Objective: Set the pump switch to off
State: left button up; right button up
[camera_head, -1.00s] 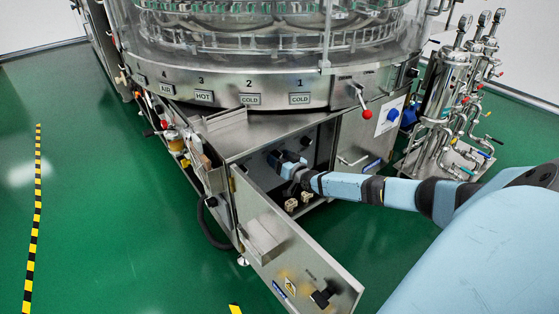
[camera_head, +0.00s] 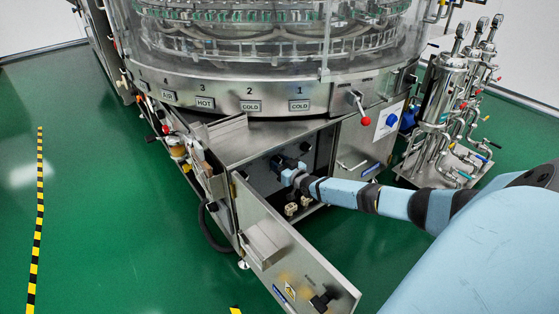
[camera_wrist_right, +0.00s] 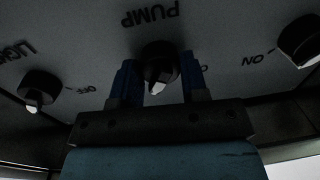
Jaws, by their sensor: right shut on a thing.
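The pump switch (camera_wrist_right: 160,62) is a dark round knob with a pale pointer, below the upside-down word PUMP in the right wrist view. Its pale pointer tip faces down in that view. My right gripper (camera_wrist_right: 158,82) has a blue finger on each side of the knob and is shut on it. In the head view my right gripper (camera_head: 284,167) reaches into the open cabinet (camera_head: 262,180) under the washer and hides most of the switch. My left gripper is not in view.
A light knob (camera_wrist_right: 40,90) and another dark knob (camera_wrist_right: 302,40) flank the pump switch on the panel. The open cabinet door (camera_head: 290,250) stands out in front, left of and below my arm. Pale fittings (camera_head: 291,208) sit below my gripper.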

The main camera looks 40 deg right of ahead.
jog(key=n+p, duration=0.2)
jog(key=shift+r+n, duration=0.2)
jog(key=shift+n, duration=0.1)
jog(key=shift+a+n+p, duration=0.1)
jog(key=shift+n+p, duration=0.75)
jog(key=shift+n, duration=0.05)
jog(key=shift+n+p, duration=0.3)
jog(key=shift+n, duration=0.1)
jog(key=shift+n+h+p, duration=0.3)
jog(key=shift+n+p, duration=0.15)
jog(key=shift+n, duration=0.45)
jog(key=shift+f+n+g+p, duration=0.1)
jog(key=shift+n+g+p, duration=0.3)
jog(key=shift+n, duration=0.8)
jog(key=shift+n+p, duration=0.35)
jog(key=shift+n, duration=0.85)
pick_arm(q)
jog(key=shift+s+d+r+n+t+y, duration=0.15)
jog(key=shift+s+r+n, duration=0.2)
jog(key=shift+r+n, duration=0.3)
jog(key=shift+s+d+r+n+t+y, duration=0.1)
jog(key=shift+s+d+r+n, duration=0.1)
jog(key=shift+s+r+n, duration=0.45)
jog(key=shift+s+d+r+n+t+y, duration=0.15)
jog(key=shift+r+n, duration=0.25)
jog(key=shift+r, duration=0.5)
pick_arm(e)
jog(key=shift+f+n+h, duration=0.1)
jog(key=shift+n+h, duration=0.2)
jog(key=shift+n, duration=1.1)
